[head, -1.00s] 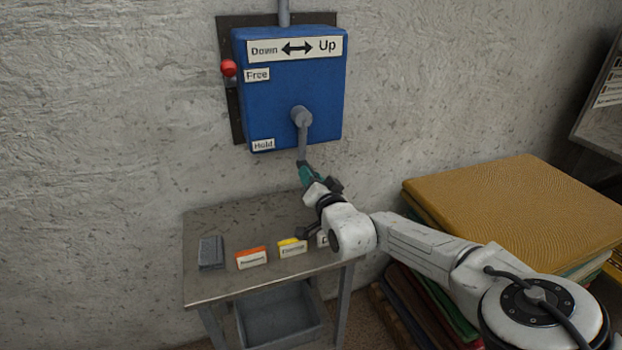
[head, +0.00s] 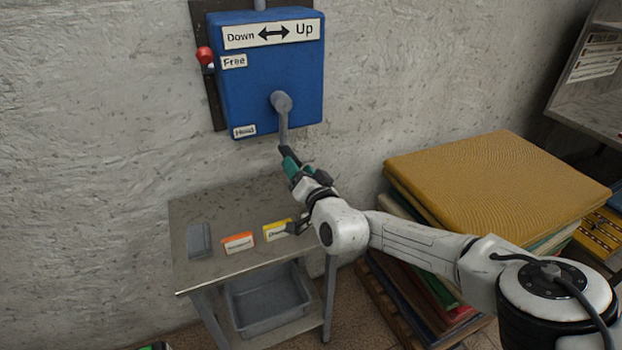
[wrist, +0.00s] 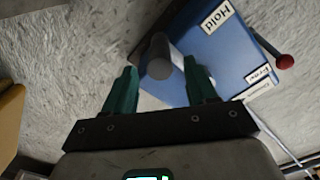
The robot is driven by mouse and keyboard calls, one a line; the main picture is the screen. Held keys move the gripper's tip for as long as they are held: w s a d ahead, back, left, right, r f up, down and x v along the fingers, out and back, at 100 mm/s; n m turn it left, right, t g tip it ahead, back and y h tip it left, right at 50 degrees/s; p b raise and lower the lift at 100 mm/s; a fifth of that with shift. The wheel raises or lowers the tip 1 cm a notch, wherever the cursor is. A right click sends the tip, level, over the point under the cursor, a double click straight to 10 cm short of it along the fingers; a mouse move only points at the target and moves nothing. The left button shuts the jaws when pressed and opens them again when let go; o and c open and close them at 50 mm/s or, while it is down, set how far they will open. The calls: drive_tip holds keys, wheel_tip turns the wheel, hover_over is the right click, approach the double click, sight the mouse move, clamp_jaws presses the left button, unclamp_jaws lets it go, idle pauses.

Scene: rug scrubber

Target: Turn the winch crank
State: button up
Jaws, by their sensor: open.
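The blue winch box (head: 268,80) is on the wall, with a "Down/Up" plate at its top. Its grey crank (head: 283,122) hangs nearly straight down from the hub. My gripper (head: 288,154) is at the crank's lower end, its dark and green fingers pointing up at it. In the wrist view, the crank's round grey handle end (wrist: 159,57) shows between the tips of the two open green fingers (wrist: 161,68), with gaps visible on both sides. Contact cannot be told. A red-knobbed lever (head: 205,55) is at the box's left side beside the "Free" label; "Hold" is lower.
A metal table (head: 205,272) stands below the winch, with a grey block (head: 199,241), an orange card (head: 238,243) and a yellow card (head: 276,230). A grey bin (head: 268,300) is on its lower shelf. Stacked rugs (head: 495,190) are at right, behind my arm.

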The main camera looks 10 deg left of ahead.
drive_tip(key=p+v, duration=0.1)
drive_tip(key=v, duration=0.6)
drive_tip(key=shift+p, duration=0.4)
drive_tip(key=shift+d, duration=0.1)
idle(0.4)
